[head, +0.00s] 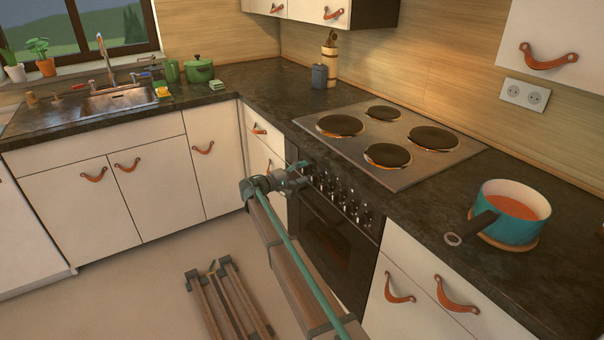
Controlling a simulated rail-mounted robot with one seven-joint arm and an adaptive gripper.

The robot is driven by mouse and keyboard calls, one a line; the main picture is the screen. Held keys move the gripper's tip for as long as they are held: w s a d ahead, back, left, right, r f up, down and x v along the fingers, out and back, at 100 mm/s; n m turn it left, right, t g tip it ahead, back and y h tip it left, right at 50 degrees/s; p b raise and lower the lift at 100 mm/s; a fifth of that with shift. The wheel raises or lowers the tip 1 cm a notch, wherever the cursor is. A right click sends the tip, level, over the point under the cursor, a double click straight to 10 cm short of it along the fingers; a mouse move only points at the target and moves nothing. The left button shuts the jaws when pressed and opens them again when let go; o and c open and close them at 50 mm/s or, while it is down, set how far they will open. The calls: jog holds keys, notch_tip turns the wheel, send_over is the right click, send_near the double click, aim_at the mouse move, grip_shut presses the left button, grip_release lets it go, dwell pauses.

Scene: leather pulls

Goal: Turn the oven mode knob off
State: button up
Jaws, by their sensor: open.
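The oven (335,245) is built in below the counter, with a dark front and a row of small knobs (350,207) along its upper panel. My gripper (303,180) is at the left end of this panel, in front of the leftmost knobs, and it is open. The gripper hides that end of the panel, so I cannot tell which knob is the mode knob, how it is turned, or whether the fingers touch it. My arm reaches up from the lower right and covers part of the oven door.
The hob (392,141) with glowing orange plate edges lies above the oven. A teal pot (516,228) with orange contents stands on the counter at right, its handle pointing left. Cabinets with leather pulls flank the oven. A sink (118,97) is at far left.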

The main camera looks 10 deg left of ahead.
jog(key=v, duration=1.2)
jog(key=s+d+f+g+y+p, duration=0.1)
jog(key=s+d+f+g+y, duration=0.2)
jog(key=s+d+f, duration=0.55)
jog(key=s+d+f+g+y+p, duration=0.1)
jog(key=s+d+f+g+y, duration=0.15)
jog(key=s+d+f, duration=0.6)
jog(key=s+d+f+g+y+p, duration=0.15)
jog(key=s+d+f+g, duration=0.3)
jog(key=s+f, duration=0.75)
jog(key=s+d+f+m+g+y+p, duration=0.15)
jog(key=s+d+f, duration=0.3)
jog(key=s, duration=0.45)
jog(key=s+d+f+m+g+y, duration=0.25)
jog(key=s+d, duration=0.25)
jog(key=s, duration=0.4)
jog(key=s+d+m+g+y+p, duration=0.1)
jog(key=s+d+m+g+p, duration=0.1)
jog(key=s, duration=0.9)
jog(key=s+d+r+m+g+y+p, duration=0.1)
jog(key=s+d, duration=0.3)
jog(key=s, duration=0.8)
jog(key=shift+d+r+m+g+y+p, duration=0.3)
jog(key=shift+d+m+g+y+p, duration=0.1)
jog(key=shift+y, duration=0.2)
